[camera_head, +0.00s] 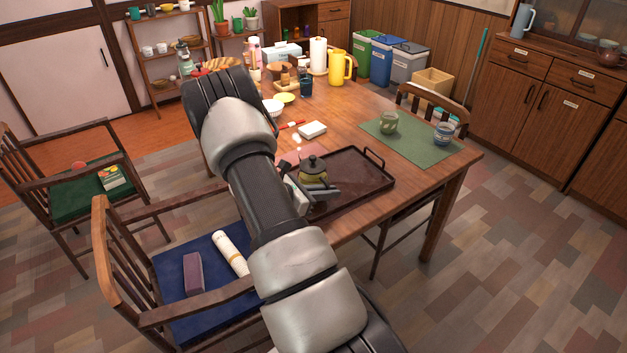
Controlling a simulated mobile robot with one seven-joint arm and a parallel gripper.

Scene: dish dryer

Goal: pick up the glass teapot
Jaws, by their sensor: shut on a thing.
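The glass teapot (314,174) has a dark lid with a knob and yellowish-green contents. It is upright at the left part of the dark brown tray (362,184) on the wooden table. My gripper (322,192) comes in from the left, partly behind my arm, and is shut on the teapot at its near side. The exact finger contact and the teapot's lower near side are hidden. I cannot tell whether the teapot's base touches the tray.
A green mat (420,148) with a green cup (389,123) and a blue-white cup (443,133) lies to the right. A white block (312,130), a yellow pitcher (338,68) and a paper towel roll (318,54) stand farther back. The tray's right half is bare.

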